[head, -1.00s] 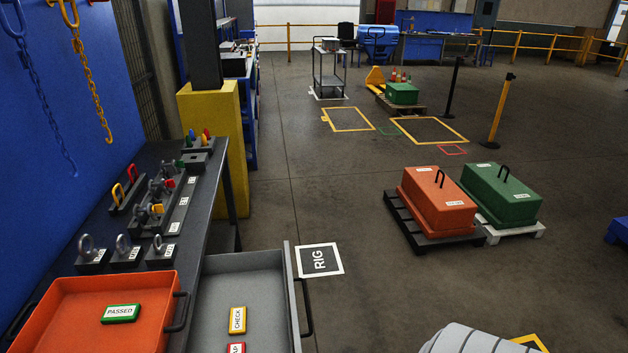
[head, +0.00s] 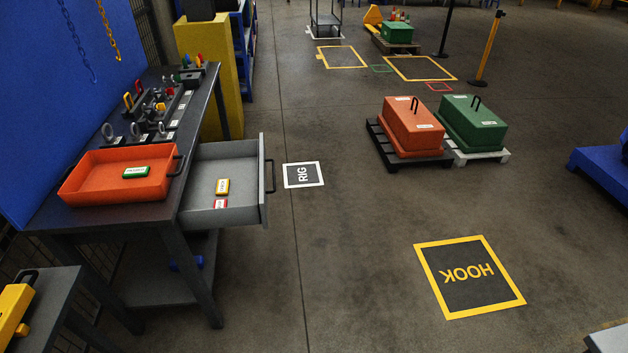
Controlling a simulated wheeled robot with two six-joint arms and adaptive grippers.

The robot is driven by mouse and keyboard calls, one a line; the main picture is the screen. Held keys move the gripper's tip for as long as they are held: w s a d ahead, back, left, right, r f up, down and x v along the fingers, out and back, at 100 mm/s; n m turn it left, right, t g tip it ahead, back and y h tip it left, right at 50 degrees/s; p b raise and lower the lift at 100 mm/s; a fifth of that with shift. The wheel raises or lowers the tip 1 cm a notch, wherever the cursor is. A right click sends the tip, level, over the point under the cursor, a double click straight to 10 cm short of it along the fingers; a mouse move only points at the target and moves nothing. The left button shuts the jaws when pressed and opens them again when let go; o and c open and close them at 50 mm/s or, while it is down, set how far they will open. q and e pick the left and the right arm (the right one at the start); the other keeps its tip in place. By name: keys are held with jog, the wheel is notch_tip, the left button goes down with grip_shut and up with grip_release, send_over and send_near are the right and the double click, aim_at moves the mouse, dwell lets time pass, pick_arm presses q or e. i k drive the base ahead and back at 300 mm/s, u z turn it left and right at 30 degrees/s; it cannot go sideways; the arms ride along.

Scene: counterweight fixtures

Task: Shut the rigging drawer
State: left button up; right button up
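The rigging drawer (head: 231,170) is a grey drawer that stands pulled out from the right side of the dark workbench (head: 90,217). Its front panel, with a dark bar handle (head: 270,176), faces right over the floor. Neither of my grippers shows in the head view.
An orange tray (head: 105,182) with a green-edged tag (head: 136,172) sits on the bench beside shackles and eye bolts. The floor right of the drawer is clear, with RIG (head: 303,175) and HOOK (head: 469,276) mats. Orange (head: 412,130) and green (head: 474,126) weights stand on pallets beyond.

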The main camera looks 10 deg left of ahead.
aim_at(243, 163)
jog(key=z, duration=0.3)
jog(key=i, duration=1.85)
jog(key=u, duration=1.45)
jog(key=i, duration=0.4)
jog(key=u, duration=0.3)
jog(key=k, duration=0.35)
jog(key=z, duration=0.6)
jog(key=i, duration=0.45)
jog(key=u, duration=1.35)
